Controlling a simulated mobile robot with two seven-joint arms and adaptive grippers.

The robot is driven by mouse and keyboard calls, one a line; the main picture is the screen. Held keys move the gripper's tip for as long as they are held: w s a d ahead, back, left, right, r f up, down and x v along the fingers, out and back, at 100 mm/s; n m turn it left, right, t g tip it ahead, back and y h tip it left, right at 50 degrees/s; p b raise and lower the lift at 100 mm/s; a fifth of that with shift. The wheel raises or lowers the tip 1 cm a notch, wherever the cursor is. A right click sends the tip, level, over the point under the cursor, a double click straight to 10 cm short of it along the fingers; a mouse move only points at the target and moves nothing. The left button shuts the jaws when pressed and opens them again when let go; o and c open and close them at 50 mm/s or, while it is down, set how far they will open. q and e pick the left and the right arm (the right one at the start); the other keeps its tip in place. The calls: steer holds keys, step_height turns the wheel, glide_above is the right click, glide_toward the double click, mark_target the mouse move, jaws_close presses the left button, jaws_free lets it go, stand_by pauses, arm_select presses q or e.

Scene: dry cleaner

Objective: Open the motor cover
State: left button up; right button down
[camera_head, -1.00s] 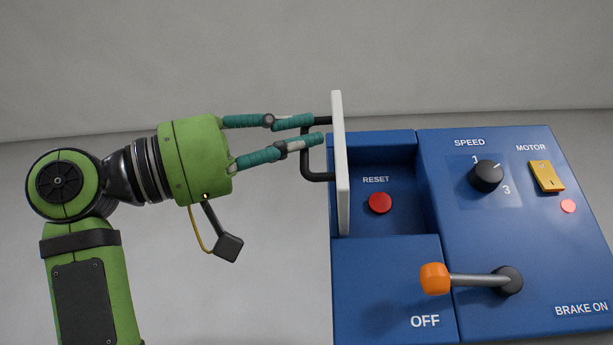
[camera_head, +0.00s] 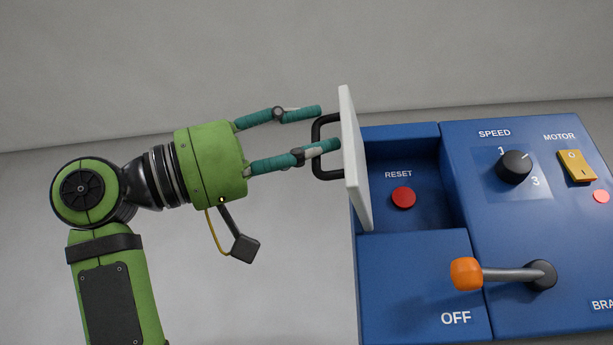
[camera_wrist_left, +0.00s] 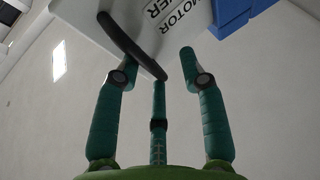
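The motor cover (camera_head: 355,165) is a white panel. It stands up, nearly edge-on, at the left side of the blue control box in the head view, beside an open recess with a red RESET button (camera_head: 403,197). Its black handle (camera_head: 318,150) sticks out to the left. My left gripper (camera_head: 328,130) is open at the handle, its teal fingers spread above and in front of it. In the left wrist view the handle (camera_wrist_left: 130,45) passes by the spread fingers, and the cover (camera_wrist_left: 182,25) shows part of its printed label. My right gripper is not in view.
The blue control box (camera_head: 415,270) carries a speed knob (camera_head: 514,167), a yellow motor switch (camera_head: 576,165), a red light (camera_head: 601,196) and an orange-tipped lever (camera_head: 466,274) beside OFF. Free space lies left of the box, around my arm.

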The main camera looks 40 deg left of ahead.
arm_select(q)
steer(key=v, duration=1.1)
steer(key=shift+s+f, duration=0.2)
steer(key=shift+s, duration=0.15)
stand_by(0.4)
